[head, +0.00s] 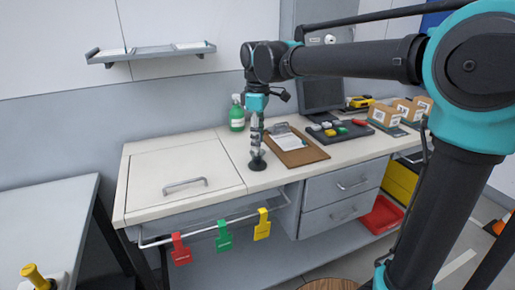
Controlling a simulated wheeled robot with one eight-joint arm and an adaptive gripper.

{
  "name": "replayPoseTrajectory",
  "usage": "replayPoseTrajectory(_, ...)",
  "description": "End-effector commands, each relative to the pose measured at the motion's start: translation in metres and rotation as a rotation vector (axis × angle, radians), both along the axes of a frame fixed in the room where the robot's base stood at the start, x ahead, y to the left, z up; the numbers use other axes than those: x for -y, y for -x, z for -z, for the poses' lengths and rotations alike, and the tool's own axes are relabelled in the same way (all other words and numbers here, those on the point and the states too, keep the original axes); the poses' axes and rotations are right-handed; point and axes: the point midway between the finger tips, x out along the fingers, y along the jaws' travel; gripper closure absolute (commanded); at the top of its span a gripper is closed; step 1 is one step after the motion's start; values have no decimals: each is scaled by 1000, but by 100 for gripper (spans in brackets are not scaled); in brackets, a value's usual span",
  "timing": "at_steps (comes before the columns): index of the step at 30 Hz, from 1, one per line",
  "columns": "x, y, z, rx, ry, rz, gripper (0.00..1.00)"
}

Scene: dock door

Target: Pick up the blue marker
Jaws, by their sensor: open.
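I cannot make out a blue marker in the head view; it may be hidden or too small to tell. My gripper (257,158) points straight down over the light worktop (220,138), left of a brown clipboard (311,155). It is open, and I see nothing held in it. Its tips are small, and whether they touch the worktop I cannot tell.
A green bottle (237,117) stands behind my gripper. A dark monitor (321,93) and cardboard boxes (385,116) stand at the back right. Red, green and yellow tags (223,238) hang from the front rail. The worktop's left part, a panel with a handle (185,185), is clear.

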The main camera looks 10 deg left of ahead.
Motion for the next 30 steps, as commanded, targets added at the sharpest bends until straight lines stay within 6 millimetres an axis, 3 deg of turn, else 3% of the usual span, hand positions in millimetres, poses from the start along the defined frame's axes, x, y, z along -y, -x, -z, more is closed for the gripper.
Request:
replayPoseTrajectory(10,0,0,9,0,0,0,59)
replayPoseTrajectory(20,0,0,9,0,0,1,98)
replayPoseTrajectory(30,0,0,7,0,0,1,100)
